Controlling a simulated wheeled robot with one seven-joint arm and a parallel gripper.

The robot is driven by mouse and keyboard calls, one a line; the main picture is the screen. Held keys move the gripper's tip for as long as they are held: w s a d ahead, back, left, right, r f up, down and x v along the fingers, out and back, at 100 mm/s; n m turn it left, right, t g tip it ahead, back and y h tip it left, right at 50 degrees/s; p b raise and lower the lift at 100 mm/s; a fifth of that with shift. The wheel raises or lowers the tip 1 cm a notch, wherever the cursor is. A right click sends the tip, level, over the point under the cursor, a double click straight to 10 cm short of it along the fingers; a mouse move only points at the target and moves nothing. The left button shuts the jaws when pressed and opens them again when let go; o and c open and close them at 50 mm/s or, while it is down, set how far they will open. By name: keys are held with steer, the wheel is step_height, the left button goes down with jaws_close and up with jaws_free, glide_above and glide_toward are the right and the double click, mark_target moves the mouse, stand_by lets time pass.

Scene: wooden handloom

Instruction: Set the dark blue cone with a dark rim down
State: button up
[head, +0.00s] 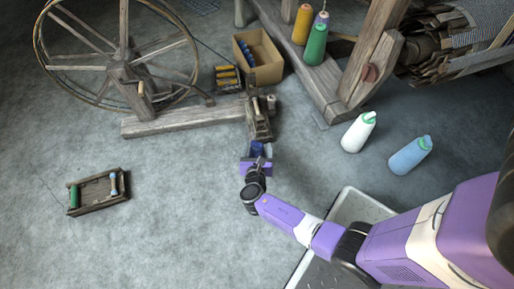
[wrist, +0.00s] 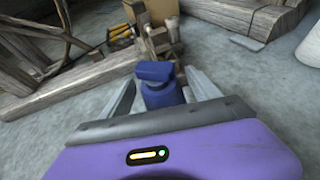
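The dark blue cone (head: 257,148) is at the end of my arm in the head view, just in front of the wooden stand of the spinning wheel. In the wrist view the cone (wrist: 160,92) stands roughly upright between the two grey fingers, its wider blue top facing me. My gripper (head: 257,158) is shut on the cone, one finger on each side. It also shows in the wrist view (wrist: 160,76). The cone's lower end is hidden, and I cannot tell whether it touches the floor. I cannot make out its rim clearly.
The wooden spinning wheel (head: 128,72) and its beam lie behind. A cardboard box (head: 266,62) stands by the loom frame (head: 372,50). A wooden tray (head: 98,191) lies at left. Floor between is clear.

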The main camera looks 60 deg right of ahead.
steer(key=shift+r, duration=0.1)
steer(key=shift+s+a+r+p, duration=0.15)
steer(key=shift+a+r+p, duration=0.1)
steer(key=shift+p, duration=0.05)
steer(key=s+a+r+m+y+p, duration=0.25)
steer(key=s+a+m+y, duration=0.2)
steer(key=s+a, duration=0.55)
steer(key=s+a+r+m+y+p, duration=0.25)
steer(key=s+a+m+y, duration=0.2)
steer(key=s+a, duration=0.5)
steer(key=s+r+m+t+y, duration=0.1)
steer(key=r+m, duration=0.6)
steer(key=r, duration=1)
steer(key=s+r+m+t+y, duration=0.1)
steer(key=s+r+m+t, duration=0.2)
steer(key=r, duration=1.4)
steer(key=m+t, duration=0.3)
steer(key=m, duration=0.2)
steer(key=shift+s+a+m+t+p, duration=0.15)
steer(key=shift+s+m+t+p, duration=0.15)
steer(key=shift+s, duration=0.05)
